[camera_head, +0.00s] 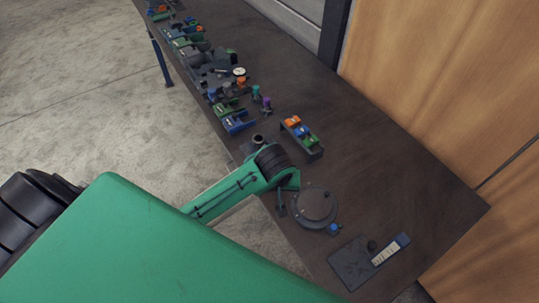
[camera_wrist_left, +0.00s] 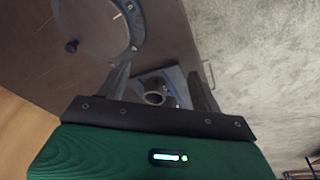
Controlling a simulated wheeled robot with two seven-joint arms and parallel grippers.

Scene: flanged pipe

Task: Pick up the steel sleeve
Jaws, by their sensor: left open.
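The steel sleeve (camera_wrist_left: 155,97) is a short grey hollow cylinder, its open end facing the left wrist camera. It stands on a blue-grey plate (camera_wrist_left: 172,80) near the bench edge. My left gripper (camera_wrist_left: 160,80) is open and empty, its two fingers on either side of the sleeve in the left wrist view. I cannot tell the remaining height between fingertips and sleeve. In the head view the left gripper (camera_head: 282,200) hangs near the bench's front edge, and the sleeve is not clear there, probably hidden by the arm. My right gripper is not in view.
A round dark flange (camera_head: 315,205) lies beside the gripper and also shows in the left wrist view (camera_wrist_left: 100,28). A dark mat (camera_head: 350,265) lies at the near end. The bench's right side is clear.

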